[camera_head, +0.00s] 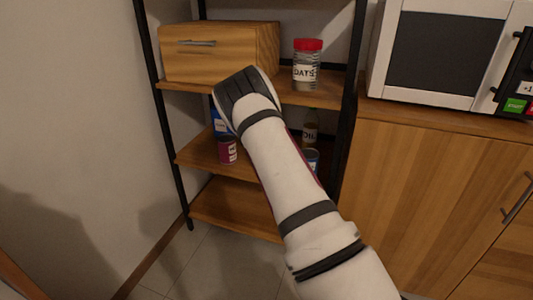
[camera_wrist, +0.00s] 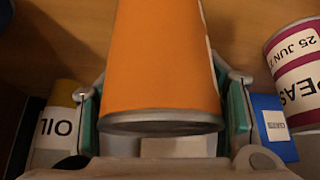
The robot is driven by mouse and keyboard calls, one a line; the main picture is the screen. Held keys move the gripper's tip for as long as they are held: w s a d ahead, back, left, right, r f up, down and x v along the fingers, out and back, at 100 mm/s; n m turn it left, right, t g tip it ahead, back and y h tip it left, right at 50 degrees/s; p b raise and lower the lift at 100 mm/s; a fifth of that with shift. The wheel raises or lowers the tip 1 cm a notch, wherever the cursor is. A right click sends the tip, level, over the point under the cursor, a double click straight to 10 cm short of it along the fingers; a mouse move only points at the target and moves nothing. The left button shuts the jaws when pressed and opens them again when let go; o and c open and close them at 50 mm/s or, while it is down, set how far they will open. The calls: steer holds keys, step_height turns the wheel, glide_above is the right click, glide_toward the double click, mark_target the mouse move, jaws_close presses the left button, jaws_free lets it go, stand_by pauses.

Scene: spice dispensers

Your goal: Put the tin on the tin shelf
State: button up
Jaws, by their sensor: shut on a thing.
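An orange tin (camera_wrist: 165,60) fills the middle of the wrist view, with its grey metal rim toward the camera. My gripper (camera_wrist: 164,95) is shut on it, with a green-lined finger on each side. In the head view my white arm and wrist hide the gripper and the orange tin. A wooden shelf unit stands there, and its middle board (camera_head: 196,153) holds a purple tin (camera_head: 227,150), which looks like the peas tin (camera_wrist: 298,65) in the wrist view. A blue-topped tin (camera_head: 312,158) shows partly behind my arm.
A blue box (camera_head: 219,122) and an oil bottle (camera_head: 310,130) flank my arm on the middle board. A wooden bread box (camera_head: 215,55) and an oats jar (camera_head: 307,65) stand on the board above. The bottom board (camera_head: 225,205) looks clear where visible. A microwave (camera_head: 445,50) is at right.

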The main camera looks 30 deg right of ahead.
steer(key=o, duration=1.7)
steer(key=p+v, duration=0.4)
steer(key=v, duration=0.8)
steer(key=shift+r, duration=0.1)
